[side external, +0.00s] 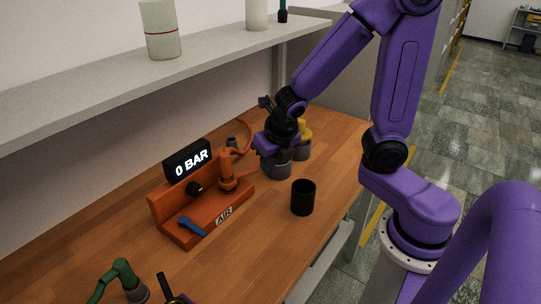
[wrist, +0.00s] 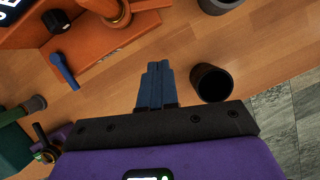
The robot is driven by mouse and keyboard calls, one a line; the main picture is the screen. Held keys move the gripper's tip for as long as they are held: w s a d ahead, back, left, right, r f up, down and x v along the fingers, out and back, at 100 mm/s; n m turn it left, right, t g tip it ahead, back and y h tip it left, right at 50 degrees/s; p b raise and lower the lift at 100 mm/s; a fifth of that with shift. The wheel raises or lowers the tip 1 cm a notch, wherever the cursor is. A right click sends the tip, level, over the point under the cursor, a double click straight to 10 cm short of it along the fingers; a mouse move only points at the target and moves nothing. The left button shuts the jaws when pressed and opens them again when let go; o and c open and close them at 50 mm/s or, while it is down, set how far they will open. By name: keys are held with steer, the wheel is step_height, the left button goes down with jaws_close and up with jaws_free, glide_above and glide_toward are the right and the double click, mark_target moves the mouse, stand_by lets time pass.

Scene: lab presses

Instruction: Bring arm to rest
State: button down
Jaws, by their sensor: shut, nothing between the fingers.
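My gripper (wrist: 157,72) shows in the wrist view with its two dark fingers together and nothing between them. It is above the wooden bench, beside a black cup (wrist: 211,82). In the side view my purple arm reaches in from the right, and its wrist end is over the bench near the back; the fingertips are hard to make out there. The black cup (side external: 303,197) stands upright on the bench, apart from the gripper. The orange air press (side external: 170,207), with a "0 BAR" display (side external: 190,161) and a blue lever (side external: 192,226), stands to the left.
Grey containers (side external: 276,162) stand at the back, partly behind my wrist. A shelf (side external: 150,77) with bottles runs above the bench along the wall. A green device (side external: 121,276) is at the front left. The bench front near the cup is clear.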

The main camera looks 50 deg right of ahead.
steer(key=s+a+r+m+g+y, duration=0.1)
steer(key=s+r+m+g, duration=0.1)
steer(key=s+m, duration=0.7)
steer(key=s+a+r+m+g, duration=0.1)
steer(key=s+r+m+g, duration=0.1)
steer(key=s+m, duration=0.8)
steer(key=shift+s+m+y, duration=0.2)
steer(key=shift+m+y, duration=0.2)
